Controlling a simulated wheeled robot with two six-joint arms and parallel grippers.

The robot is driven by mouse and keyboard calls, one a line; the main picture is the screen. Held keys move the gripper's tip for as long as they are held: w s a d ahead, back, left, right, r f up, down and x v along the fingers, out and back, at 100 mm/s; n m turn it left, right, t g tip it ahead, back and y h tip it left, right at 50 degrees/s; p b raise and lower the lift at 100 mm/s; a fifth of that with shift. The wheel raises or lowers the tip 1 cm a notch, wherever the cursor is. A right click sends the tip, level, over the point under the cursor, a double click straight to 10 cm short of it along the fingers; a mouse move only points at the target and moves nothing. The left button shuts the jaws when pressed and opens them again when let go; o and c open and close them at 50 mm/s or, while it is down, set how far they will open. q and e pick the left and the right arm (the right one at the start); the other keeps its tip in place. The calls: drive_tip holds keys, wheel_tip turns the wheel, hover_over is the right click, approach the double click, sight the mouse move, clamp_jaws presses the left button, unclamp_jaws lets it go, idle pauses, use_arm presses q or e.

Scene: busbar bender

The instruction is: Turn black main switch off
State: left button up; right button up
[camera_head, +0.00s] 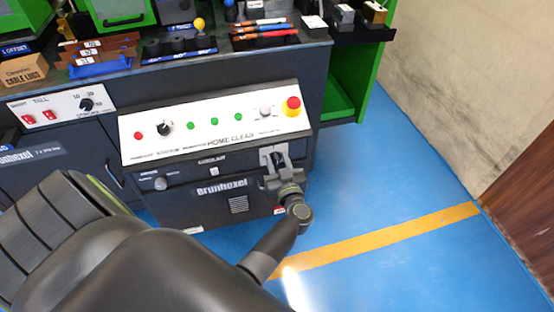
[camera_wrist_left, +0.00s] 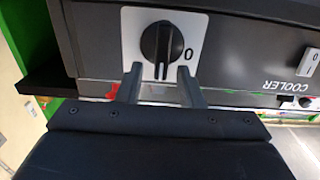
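The black main switch (camera_wrist_left: 162,42) is a round rotary knob with a raised bar on a pale plate, at the top middle of the left wrist view. Its bar stands upright in that picture, and a "0" mark is to its right. My left gripper (camera_wrist_left: 161,75) is open. Its two fingers are apart, with the lower end of the bar between their tips in the picture; I cannot tell whether they touch it. In the head view my left gripper (camera_head: 276,166) is at the machine's front, right of the Brunhoxel label, and hides most of the switch.
A cooler switch (camera_wrist_left: 309,62) is to the right in the wrist view. The blue floor (camera_head: 400,200) right of the machine is clear, up to a wall.

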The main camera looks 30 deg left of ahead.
use_arm(q)
clamp_jaws()
